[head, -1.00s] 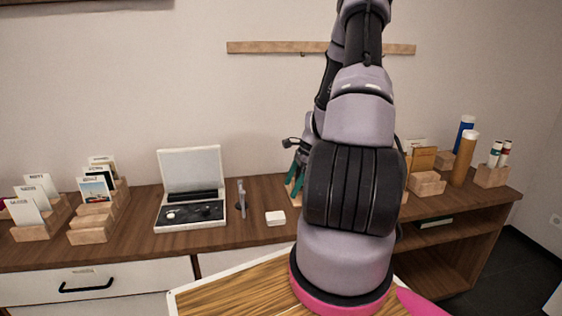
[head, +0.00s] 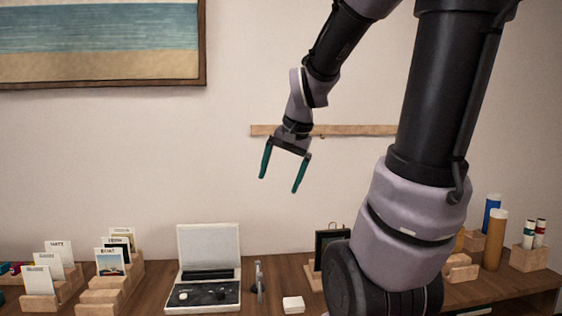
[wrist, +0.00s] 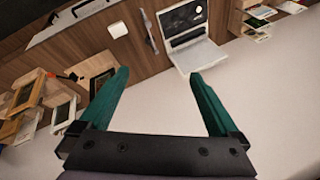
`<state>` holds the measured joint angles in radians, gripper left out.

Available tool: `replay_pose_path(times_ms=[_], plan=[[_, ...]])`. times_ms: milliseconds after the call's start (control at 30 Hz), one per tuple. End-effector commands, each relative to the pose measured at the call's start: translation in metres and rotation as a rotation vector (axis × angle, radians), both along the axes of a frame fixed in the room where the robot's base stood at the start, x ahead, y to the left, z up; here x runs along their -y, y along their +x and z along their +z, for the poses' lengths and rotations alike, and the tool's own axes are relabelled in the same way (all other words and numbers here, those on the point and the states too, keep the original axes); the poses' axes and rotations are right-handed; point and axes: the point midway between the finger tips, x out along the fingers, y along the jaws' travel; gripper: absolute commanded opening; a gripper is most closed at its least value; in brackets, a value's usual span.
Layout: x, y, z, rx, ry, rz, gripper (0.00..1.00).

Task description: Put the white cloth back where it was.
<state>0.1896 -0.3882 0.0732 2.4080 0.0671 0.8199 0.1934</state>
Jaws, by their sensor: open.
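A small white folded square, which looks like the white cloth (head: 293,304), lies flat on the wooden cabinet top, right of a small grey stand. It also shows in the wrist view (wrist: 118,30). An open white case (head: 208,250) with a dark inner tray stands left of the stand; the wrist view shows it too (wrist: 200,55). My gripper (head: 280,183) is open and empty, its green fingers pointing down in front of the wall, well above the cabinet. In the wrist view its fingertips (wrist: 159,74) are wide apart with nothing between them.
The small grey stand (head: 258,282) stands between case and cloth. Wooden card holders (head: 106,285) fill the left. A dark framed item (head: 330,246) stands right of the cloth, partly behind my arm. Tall tubes (head: 496,238) stand at the right. A wooden rail (head: 355,130) is on the wall.

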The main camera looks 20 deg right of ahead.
Motion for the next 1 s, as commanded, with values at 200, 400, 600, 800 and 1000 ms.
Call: replay_pose_path(times_ms=[200, 400, 600, 800, 1000], plan=[[-0.028, -0.06, 0.042, 0.151, -0.073, 0.21, 0.97], [-0.035, -0.084, 0.052, 0.208, -0.099, 0.292, 0.97], [-0.035, -0.086, 0.052, 0.212, -0.102, 0.301, 0.97], [-0.035, -0.086, 0.053, 0.212, -0.101, 0.299, 0.97], [-0.035, -0.086, 0.053, 0.212, -0.101, 0.298, 0.97]])
